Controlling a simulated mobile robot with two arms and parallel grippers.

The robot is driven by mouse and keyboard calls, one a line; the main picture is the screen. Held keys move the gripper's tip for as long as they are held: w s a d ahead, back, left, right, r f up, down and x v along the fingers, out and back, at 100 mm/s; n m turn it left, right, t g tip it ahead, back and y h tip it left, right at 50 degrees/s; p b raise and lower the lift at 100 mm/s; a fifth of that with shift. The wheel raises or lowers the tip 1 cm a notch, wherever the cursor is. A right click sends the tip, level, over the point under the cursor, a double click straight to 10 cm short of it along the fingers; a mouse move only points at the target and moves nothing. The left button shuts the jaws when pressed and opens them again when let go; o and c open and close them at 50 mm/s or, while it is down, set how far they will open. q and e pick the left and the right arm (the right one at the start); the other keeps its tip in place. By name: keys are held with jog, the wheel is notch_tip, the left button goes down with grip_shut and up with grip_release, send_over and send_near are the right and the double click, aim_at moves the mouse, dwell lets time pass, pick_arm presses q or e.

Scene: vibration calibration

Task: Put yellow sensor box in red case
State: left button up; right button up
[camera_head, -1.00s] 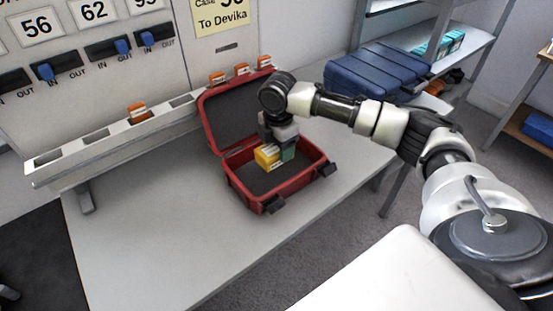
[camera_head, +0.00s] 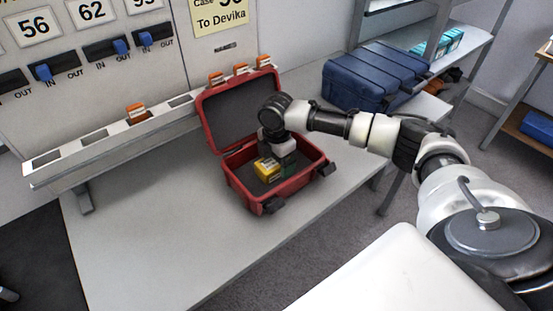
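The red case (camera_head: 241,187) stands open on the grey table, its lid tilted up at the back. The yellow sensor box (camera_head: 266,170) is inside the case walls, under my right gripper (camera_head: 279,162). The gripper reaches down into the case from above. Its fingertips are mostly hidden, but the box has moved together with it, so it appears shut on the box. A dark green surface (camera_head: 290,167) shows right beside the yellow box; I cannot tell whether it is a separate thing. I cannot tell whether the box touches the case floor. My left gripper is not in view.
A narrow slotted rack (camera_head: 95,158) with an orange-topped item (camera_head: 137,112) runs along the panel at the back left. More orange tags stand behind the case lid. A blue case (camera_head: 372,78) lies at the back right. The table's front left is clear.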

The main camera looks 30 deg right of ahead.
notch_tip(320, 180, up, 12)
jog(key=shift+r, duration=0.15)
dwell(0.5)
dwell(1.1)
